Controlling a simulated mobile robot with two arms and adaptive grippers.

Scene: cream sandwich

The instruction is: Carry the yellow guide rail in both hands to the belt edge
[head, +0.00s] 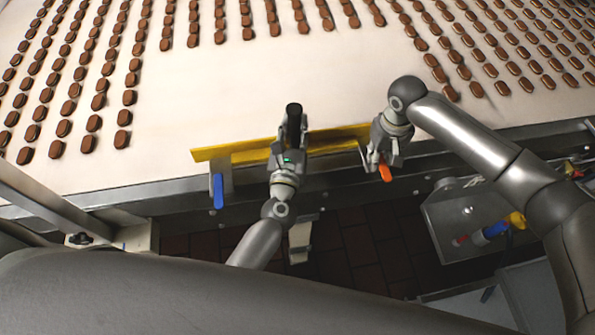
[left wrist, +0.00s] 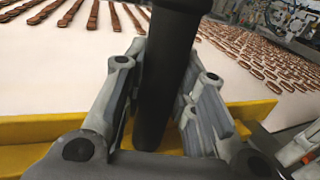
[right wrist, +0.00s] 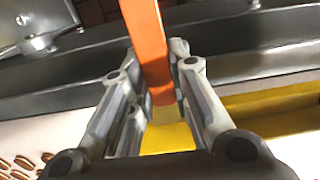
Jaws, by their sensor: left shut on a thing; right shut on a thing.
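The yellow guide rail (head: 222,152) lies lengthwise along the near edge of the belt (head: 260,85). It also shows in the left wrist view (left wrist: 40,130) and right wrist view (right wrist: 275,105). My left gripper (head: 291,128) is shut around a black upright handle (left wrist: 165,80) over the rail's middle. My right gripper (head: 382,140) is at the rail's right end, with its fingers on both sides of an orange handle (right wrist: 150,45). The orange handle (head: 385,172) points toward me. How each handle joins the rail is hidden by the fingers.
A blue lever (head: 218,190) hangs at the belt edge by the rail's left end. Rows of brown biscuits (head: 68,108) cover the belt's left, back and right; its middle is clear. A metal tray (head: 465,215) with tools stands at lower right.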

